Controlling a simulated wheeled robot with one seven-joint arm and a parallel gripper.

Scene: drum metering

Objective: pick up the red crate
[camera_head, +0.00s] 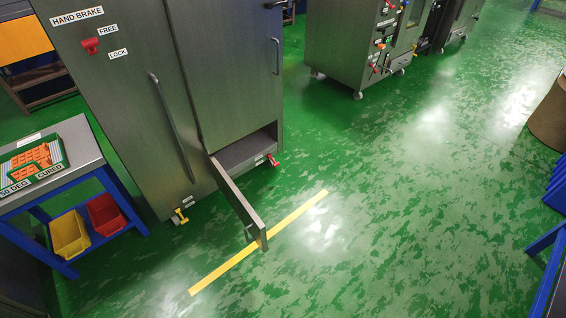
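A small red crate (106,214) sits on the lower shelf of a blue-framed bench (84,140) at the left. It stands beside a yellow bin (69,235), to its right. The bench's grey top is above both, and the inside of the crate shows only in part. My gripper is not in view.
A tray with orange pieces (34,163) lies on the bench top. A tall grey cabinet (115,70) stands right of the bench, with an open low door (240,205) jutting out over the floor. The green floor (400,190) right of a yellow line (225,270) is clear.

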